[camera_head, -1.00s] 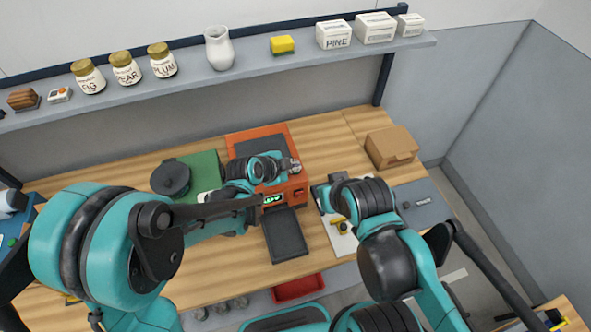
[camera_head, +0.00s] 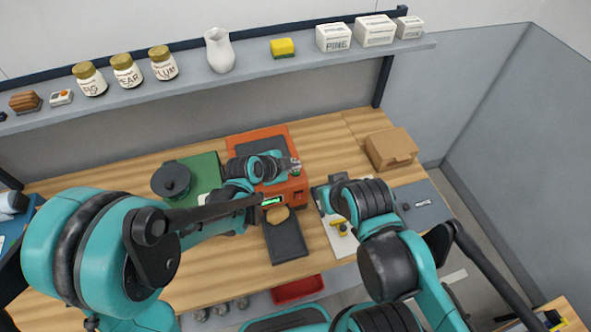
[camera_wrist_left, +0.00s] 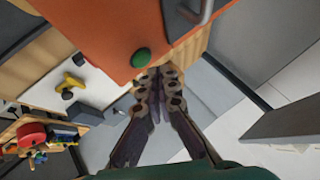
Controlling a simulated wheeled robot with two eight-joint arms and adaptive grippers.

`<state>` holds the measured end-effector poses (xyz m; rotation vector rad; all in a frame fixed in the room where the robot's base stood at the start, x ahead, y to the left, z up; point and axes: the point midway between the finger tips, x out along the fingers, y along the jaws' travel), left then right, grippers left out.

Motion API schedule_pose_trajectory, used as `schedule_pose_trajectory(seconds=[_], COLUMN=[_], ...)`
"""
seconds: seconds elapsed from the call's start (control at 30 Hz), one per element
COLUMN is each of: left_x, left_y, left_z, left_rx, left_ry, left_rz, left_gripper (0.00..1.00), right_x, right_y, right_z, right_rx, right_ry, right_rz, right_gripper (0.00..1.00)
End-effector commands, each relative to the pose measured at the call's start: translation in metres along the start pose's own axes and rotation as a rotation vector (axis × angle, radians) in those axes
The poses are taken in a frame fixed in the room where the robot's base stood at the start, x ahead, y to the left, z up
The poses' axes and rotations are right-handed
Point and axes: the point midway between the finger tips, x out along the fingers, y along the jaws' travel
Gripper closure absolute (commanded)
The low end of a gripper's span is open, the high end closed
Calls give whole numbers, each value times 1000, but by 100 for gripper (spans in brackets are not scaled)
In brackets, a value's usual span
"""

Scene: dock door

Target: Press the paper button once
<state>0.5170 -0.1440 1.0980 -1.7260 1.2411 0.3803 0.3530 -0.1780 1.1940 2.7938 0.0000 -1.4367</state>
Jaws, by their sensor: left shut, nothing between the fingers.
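An orange machine (camera_head: 243,145) stands at the back of the wooden bench. A round green button (camera_wrist_left: 141,58) shows on its orange face in the left wrist view; I cannot read a label on it. My left gripper (camera_wrist_left: 158,76) is shut and empty, its fingertips close below and right of that button; I cannot tell whether they touch the machine. In the head view the left gripper (camera_head: 294,165) is over the machine's right side. A lit green display (camera_head: 273,201) is on its front. A tan piece (camera_head: 279,215) lies at the machine end of the black tray (camera_head: 287,243).
My right arm covers part of the bench; its fingers are not clear. A white board (camera_head: 343,245) with a yellow-handled item (camera_head: 340,228) is beside the tray. A cardboard box (camera_head: 391,149) and a green mat with a dark pot (camera_head: 171,180) flank the machine.

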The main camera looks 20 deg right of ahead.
Motion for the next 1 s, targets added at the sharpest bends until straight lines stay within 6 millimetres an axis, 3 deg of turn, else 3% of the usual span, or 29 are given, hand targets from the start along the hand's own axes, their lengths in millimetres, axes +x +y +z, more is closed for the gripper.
schedule_pose_trajectory(seconds=[0.37,0.8,1.0], left_x=[-3,-32,-36], left_y=[-2,-23,-26], left_z=[-2,-23,-26], left_rx=[0,0,0], left_ry=[0,0,0], left_rz=[0,0,0], left_gripper=[100,100,100], right_x=[-2,-27,-29], right_y=[0,0,0], right_z=[-2,-19,-20], right_rx=[0,0,0], right_ry=[0,0,0], right_rz=[0,0,0], right_gripper=[100,100,100])
